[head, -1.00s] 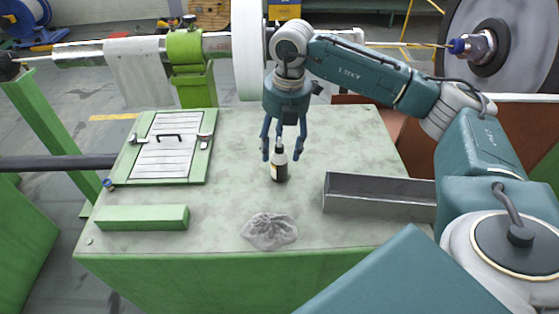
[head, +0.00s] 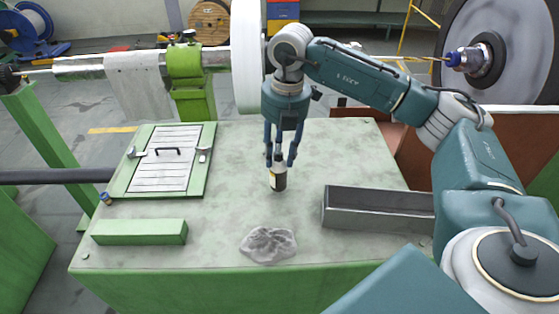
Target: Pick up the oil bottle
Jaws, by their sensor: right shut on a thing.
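The oil bottle (head: 279,182) is small and dark with a pale label, and it stands upright on the green worktop (head: 225,218). My right gripper (head: 280,162) comes down over it from above, with its fingers shut around the upper part. The fingers hide the bottle's top. I cannot tell whether the bottle's base touches the worktop. My left gripper does not show.
A grey crumpled rag (head: 268,245) lies in front of the bottle. A grey metal tray (head: 378,212) is to the right. A green bar (head: 138,232) and a hatch with a handle (head: 163,165) are to the left. A large white disc (head: 247,55) stands behind.

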